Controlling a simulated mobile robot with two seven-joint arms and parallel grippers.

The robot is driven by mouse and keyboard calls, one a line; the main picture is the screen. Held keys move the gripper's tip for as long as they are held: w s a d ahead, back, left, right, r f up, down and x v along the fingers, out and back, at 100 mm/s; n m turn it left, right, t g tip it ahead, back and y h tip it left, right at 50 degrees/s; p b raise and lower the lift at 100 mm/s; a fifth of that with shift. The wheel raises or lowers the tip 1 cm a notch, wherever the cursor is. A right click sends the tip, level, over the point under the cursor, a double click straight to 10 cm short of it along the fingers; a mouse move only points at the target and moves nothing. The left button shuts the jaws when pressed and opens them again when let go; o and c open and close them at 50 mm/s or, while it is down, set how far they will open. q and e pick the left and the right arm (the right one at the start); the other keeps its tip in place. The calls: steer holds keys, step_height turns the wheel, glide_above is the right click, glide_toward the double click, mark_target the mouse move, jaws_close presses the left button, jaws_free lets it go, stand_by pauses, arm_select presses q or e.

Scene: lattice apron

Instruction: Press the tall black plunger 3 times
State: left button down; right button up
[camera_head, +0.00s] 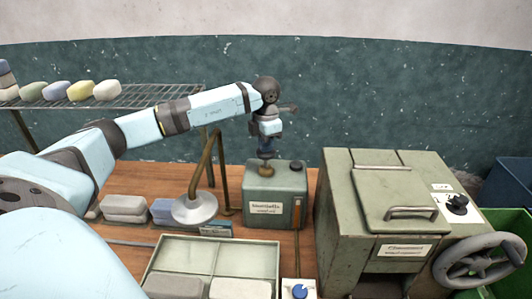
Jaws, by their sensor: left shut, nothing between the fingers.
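A grey-green metal box (274,205) with a label on its front stands on the wooden bench. A brass-coloured fitting (265,170) rises from the left of its top. A low black knob (298,166) sits at the right of its top. My left gripper (266,148) is shut and points down directly over the brass fitting. The fingertips are at or just above this post; I cannot tell whether they touch. No tall black plunger shows clearly; the gripper covers the top of the post. My right gripper is not in view.
A large green machine (345,220) with a handwheel (482,260) stands to the right. A lamp-like metal piece (194,208) is just left of the box. A pale tray (215,252) and a blue knob (300,291) lie in front. A wire rack (150,97) holds soaps behind.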

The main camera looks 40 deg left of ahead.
arm_select(q)
steer(key=shift+f+b, duration=0.65)
steer(key=shift+f, duration=0.6)
steer(key=shift+r+p, duration=1.4)
steer(key=shift+r, duration=0.95)
steer(key=shift+r+p, duration=1.45)
steer(key=shift+r, duration=1.1)
